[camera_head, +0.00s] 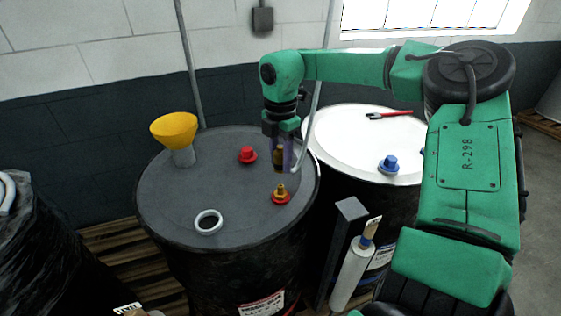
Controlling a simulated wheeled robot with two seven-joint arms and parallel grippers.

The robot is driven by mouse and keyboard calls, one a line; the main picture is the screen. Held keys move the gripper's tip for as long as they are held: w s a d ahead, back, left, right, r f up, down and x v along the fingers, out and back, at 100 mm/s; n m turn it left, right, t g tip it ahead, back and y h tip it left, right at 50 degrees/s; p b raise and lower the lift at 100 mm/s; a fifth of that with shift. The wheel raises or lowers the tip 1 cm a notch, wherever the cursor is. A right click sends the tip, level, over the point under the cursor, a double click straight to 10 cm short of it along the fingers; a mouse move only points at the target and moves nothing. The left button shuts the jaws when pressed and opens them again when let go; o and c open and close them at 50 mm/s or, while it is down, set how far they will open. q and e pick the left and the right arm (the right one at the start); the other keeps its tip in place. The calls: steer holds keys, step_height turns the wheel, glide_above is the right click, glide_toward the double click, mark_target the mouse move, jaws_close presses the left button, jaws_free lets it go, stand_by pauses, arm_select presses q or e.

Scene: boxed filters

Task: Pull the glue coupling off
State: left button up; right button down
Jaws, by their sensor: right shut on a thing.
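My right gripper (280,160) is above the right part of the dark drum lid, pointing down. It is shut on a small dark brass coupling (279,153), mostly hidden between the fingers. A pale hose (301,152) curves up beside the gripper and passes behind my green right arm. Just below the gripper, a brass fitting (281,190) stands upright in a red ring on the lid. A small gap seems to show between the held coupling and this fitting. My left gripper is not in view.
The dark drum lid (165,205) also carries a yellow funnel (174,130), a red cap (247,155) and a white ring (208,222). The white drum lid (340,135) at right holds a blue cap (389,164) and a red-handled tool (392,114). A cartridge (352,272) stands in front.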

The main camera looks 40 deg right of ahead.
mark_target(281, 146)
step_height(281, 146, up, 6)
steer(key=p, duration=0.3)
steer(key=shift+r, duration=0.25)
steer(key=shift+f, duration=0.1)
